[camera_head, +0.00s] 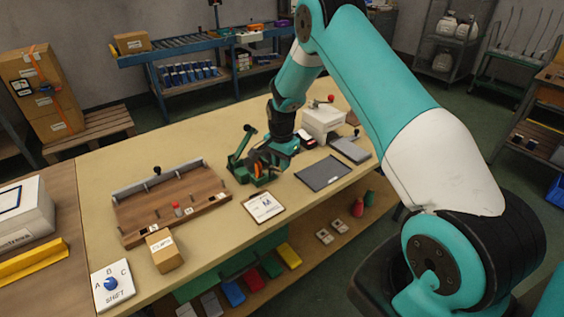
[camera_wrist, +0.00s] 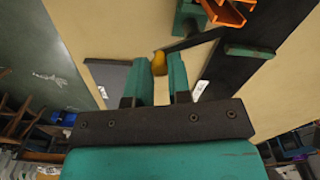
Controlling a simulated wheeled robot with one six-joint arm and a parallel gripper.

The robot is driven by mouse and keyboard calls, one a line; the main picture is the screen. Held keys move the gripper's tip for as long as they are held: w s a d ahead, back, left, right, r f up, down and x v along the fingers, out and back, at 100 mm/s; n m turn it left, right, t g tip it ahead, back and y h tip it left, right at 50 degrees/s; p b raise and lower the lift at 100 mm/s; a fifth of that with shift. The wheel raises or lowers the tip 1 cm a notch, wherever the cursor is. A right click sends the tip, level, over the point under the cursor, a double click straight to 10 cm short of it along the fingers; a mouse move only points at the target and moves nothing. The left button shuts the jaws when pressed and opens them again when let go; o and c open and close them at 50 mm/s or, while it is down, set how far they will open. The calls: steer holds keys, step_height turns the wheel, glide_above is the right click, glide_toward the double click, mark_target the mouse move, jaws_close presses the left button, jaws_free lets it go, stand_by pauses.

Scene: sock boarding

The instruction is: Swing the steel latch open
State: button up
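My gripper (camera_head: 266,167) is low over the table beside a green fixture (camera_head: 238,160) with a black-knobbed lever. In the wrist view its two teal fingers (camera_wrist: 160,72) are parted. A small yellow-orange piece (camera_wrist: 159,64) shows in the gap at their tips. I cannot tell whether the fingers press on it or it lies beyond them. An orange bracket (camera_wrist: 227,12) on a green part shows past the fingers. I cannot make out the steel latch for certain; the gripper and arm hide part of the fixture.
A wooden tray (camera_head: 128,217) with a black knob is at left. A card marked M (camera_head: 263,207), a dark mat (camera_head: 322,173) and a white box (camera_head: 322,119) are near the gripper. A cardboard box (camera_head: 164,251) and a shift dial (camera_head: 112,286) are in front. Bare tabletop (camera_head: 200,240) shows between.

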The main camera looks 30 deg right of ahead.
steer(key=o, duration=0.4)
step_height(320, 180, up, 18)
steer(key=b, duration=0.2)
steer(key=shift+f+b, duration=0.25)
steer(key=shift+b, duration=0.05)
